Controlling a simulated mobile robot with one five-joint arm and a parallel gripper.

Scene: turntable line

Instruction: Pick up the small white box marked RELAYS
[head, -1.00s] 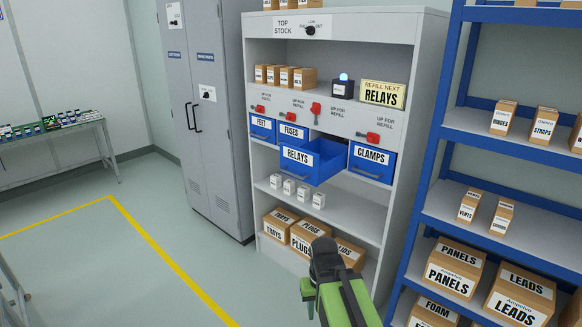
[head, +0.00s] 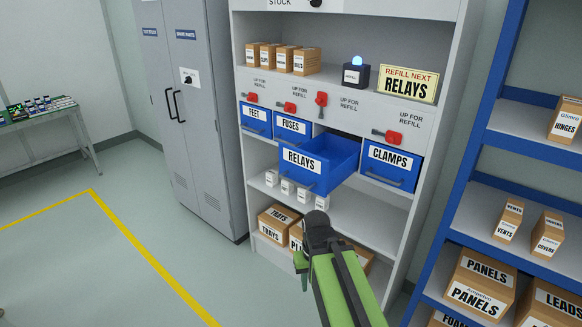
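Several small white boxes stand in a row on the shelf below the drawers; one of them is this white box (head: 304,194). Their labels are too small to read, so I cannot tell which is marked RELAYS. The blue RELAYS drawer (head: 303,163) is pulled out above them and looks empty from here. My gripper (head: 304,262) is in front of the lower shelves, below and short of the white boxes. Its fingers are mostly hidden by my arm, so I cannot tell whether it is open.
Blue FEET (head: 255,120), FUSES (head: 292,127) and CLAMPS (head: 388,165) drawers are shut. A REFILL NEXT RELAYS sign (head: 407,84) stands above. Brown cartons (head: 275,223) fill the bottom shelf. A blue rack (head: 480,110) stands right; floor is free at left.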

